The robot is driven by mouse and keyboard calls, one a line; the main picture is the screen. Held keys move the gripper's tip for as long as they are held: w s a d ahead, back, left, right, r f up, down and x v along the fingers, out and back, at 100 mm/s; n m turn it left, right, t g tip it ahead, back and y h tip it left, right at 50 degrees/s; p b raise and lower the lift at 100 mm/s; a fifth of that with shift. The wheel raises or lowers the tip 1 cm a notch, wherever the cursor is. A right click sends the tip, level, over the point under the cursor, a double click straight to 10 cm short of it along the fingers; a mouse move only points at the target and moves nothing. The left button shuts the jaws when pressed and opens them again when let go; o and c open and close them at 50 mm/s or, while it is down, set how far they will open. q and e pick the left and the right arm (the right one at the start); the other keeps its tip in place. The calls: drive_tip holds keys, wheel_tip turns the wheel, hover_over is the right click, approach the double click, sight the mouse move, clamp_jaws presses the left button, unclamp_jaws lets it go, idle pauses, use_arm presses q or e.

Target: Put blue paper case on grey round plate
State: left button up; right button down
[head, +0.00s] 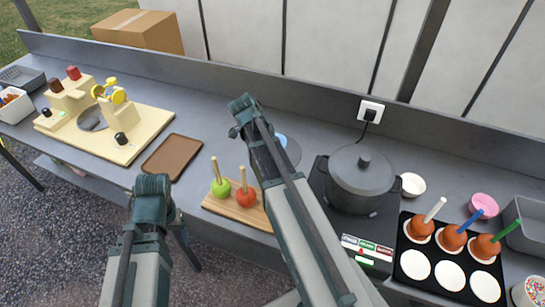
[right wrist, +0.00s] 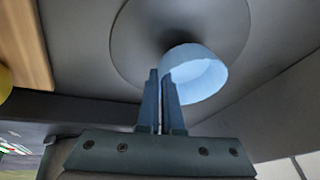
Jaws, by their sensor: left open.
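The blue paper case (right wrist: 202,78) is a light blue cup, seen at the fingertips of my right gripper (right wrist: 160,74). The fingers are close together, pinching the near edge of the case. The case is over the grey round plate (right wrist: 130,40), with a dark shadow below it; I cannot tell whether it touches. In the head view, my right arm hides most of the plate (head: 293,152) and only a bit of the blue case (head: 281,140) shows. My left gripper (head: 188,252), partly behind its own arm, is open and low by the table's front edge.
A wooden board (head: 222,203) with a green and a red apple on sticks is left of my right arm. A brown tray (head: 172,156) lies further left. A lidded grey pot (head: 361,180) stands right of the plate. A black tray (head: 432,284) holds dipped apples.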

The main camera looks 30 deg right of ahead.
use_arm(q)
drive_tip(key=shift+f+b, duration=0.4)
drive_tip(key=shift+f, duration=0.5)
use_arm(e)
drive_tip(key=shift+f, duration=0.9)
drive_tip(key=shift+f, duration=0.15)
use_arm(q)
drive_tip(key=shift+f, duration=0.1)
use_arm(e)
drive_tip(key=c, duration=1.1)
unclamp_jaws()
drive_tip(key=shift+o, duration=0.2)
drive_tip(key=shift+r, duration=0.2)
use_arm(q)
wheel_tip(320, 180, up, 11)
drive_tip(key=p, duration=1.1)
use_arm(e)
drive_tip(key=v, duration=1.2)
